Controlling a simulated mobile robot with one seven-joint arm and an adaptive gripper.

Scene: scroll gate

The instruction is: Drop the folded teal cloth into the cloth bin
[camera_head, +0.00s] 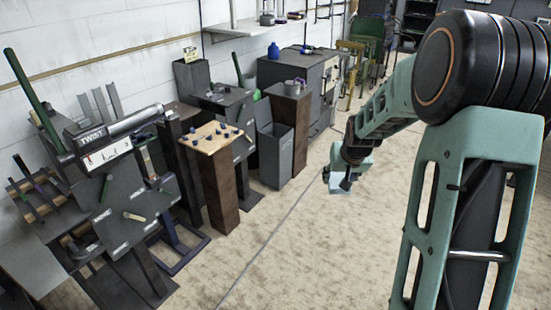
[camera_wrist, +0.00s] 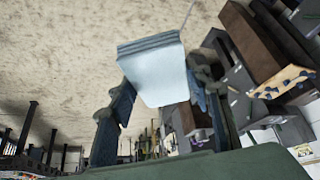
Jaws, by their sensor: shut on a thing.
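The folded teal cloth (camera_wrist: 152,75) looks pale blue-grey, with its layered folds showing at one edge in the wrist view. My gripper (camera_wrist: 162,88) is shut on it, with one finger on each side. In the head view my gripper (camera_head: 347,173) hangs above open floor right of centre, and the cloth (camera_head: 338,186) shows small beneath it. A tall grey open-topped bin (camera_head: 274,155) stands on the floor to the left of my gripper, apart from it. It may be the cloth bin; I read no label on it. Its inside is mostly hidden.
A brown pedestal (camera_head: 216,185) with a wooden pegged top stands left of the bin. Another brown pedestal (camera_head: 290,120) holding a mug stands behind it. A machine marked TWIST (camera_head: 105,150) is at far left. A grey cabinet (camera_head: 310,85) stands behind. The floor centre is clear.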

